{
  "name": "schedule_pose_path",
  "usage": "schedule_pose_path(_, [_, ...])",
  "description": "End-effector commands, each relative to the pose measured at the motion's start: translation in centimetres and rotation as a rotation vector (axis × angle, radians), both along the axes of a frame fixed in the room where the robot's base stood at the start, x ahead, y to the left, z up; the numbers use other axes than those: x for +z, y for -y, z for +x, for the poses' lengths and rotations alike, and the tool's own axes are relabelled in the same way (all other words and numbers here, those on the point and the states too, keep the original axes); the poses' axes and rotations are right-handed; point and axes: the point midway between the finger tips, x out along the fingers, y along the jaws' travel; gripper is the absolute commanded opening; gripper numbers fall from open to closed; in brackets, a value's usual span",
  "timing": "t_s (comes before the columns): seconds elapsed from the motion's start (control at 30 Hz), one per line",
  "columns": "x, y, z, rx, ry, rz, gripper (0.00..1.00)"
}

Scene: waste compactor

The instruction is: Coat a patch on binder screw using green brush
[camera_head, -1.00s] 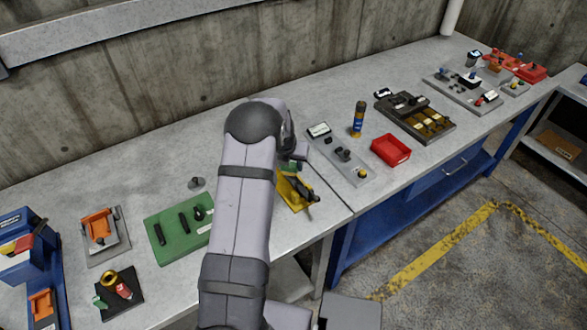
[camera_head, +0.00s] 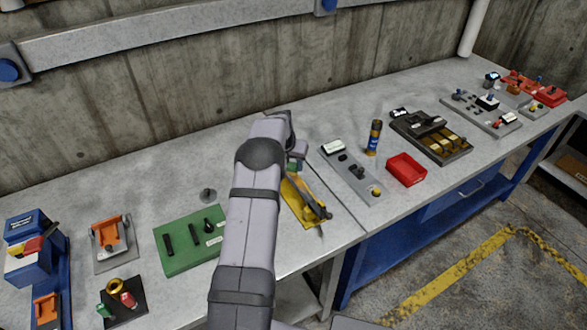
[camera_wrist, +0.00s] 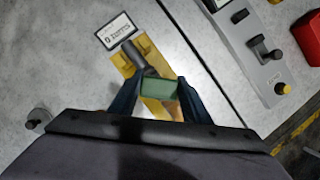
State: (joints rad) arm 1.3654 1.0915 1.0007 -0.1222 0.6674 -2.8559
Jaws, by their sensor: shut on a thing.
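My gripper (camera_wrist: 158,92) is shut on a small green block, which I take to be part of the green brush (camera_wrist: 160,88). Its dark blue fingers press on both sides of the block. In the head view, green also shows at the gripper (camera_head: 293,167), just above the far end of a yellow holder (camera_head: 291,203). A dark grey handle-like piece (camera_wrist: 134,56) lies over the yellow holder, beyond the block in the wrist view. I cannot tell whether it joins the block. The brush's bristles are not clear. I cannot tell for sure which part is the binder screw.
A small grey post on a round base (camera_head: 207,195) stands left of my arm. A green board (camera_head: 190,255) with black parts lies nearer. Bare table lies behind.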

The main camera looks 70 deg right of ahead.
Motion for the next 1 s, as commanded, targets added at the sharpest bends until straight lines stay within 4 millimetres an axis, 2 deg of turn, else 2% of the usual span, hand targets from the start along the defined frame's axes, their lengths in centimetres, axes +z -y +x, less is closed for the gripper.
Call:
schedule_pose_path(0.27, [-0.1, 1.1, 1.2, 0.000, 0.001, 0.000, 0.25])
schedule_pose_path(1.0, [0.0, -3.1, -3.0, -0.002, 0.000, 0.003, 0.25])
